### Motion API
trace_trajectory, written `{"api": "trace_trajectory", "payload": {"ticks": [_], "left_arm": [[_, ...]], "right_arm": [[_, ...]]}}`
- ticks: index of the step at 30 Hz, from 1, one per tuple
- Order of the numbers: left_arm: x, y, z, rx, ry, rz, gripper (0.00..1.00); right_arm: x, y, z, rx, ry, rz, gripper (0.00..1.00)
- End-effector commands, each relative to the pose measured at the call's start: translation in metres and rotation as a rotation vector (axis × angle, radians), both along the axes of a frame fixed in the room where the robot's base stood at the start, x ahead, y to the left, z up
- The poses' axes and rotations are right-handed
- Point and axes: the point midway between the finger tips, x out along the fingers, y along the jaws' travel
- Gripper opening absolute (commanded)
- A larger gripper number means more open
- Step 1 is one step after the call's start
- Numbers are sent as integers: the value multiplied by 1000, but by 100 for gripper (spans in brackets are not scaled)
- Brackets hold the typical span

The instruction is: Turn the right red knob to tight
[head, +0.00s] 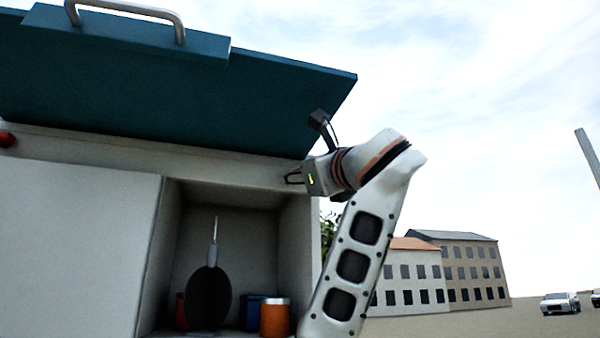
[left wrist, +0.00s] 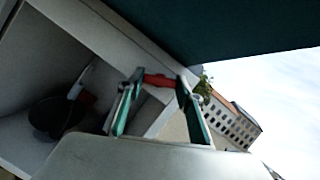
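The right red knob (left wrist: 160,80) shows in the left wrist view, on the front rail near the right corner of the white cabinet. My left gripper (left wrist: 160,82) has one fingertip at each end of the knob and appears shut on it. In the head view, the gripper (head: 292,178) is at that corner, seen from the side. The knob is hidden there. Another red knob (head: 7,139) is at the far left of the same rail. My right gripper is in neither view. No tight mark is readable.
A raised teal lid (head: 200,95) with a metal handle (head: 130,12) hangs close above the gripper. The open compartment below holds a dark pan (head: 208,298), an orange jar (head: 275,318) and a blue container (head: 250,312). Right of my arm is open ground with buildings (head: 455,268).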

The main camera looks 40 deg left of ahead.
Motion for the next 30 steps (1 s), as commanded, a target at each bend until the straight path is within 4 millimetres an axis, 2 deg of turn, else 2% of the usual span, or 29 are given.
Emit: {"api": "trace_trajectory", "payload": {"ticks": [8, 18, 24, 30], "left_arm": [[-1, 0, -1, 10, 12, -1, 14], [-2, 1, -4, 185, 229, -4, 14], [-3, 2, -2, 274, 341, -3, 14], [-3, 2, 0, 301, 374, -1, 14]], "right_arm": [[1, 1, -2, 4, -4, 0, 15], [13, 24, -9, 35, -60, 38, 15], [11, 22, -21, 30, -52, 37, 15], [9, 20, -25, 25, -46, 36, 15]]}}
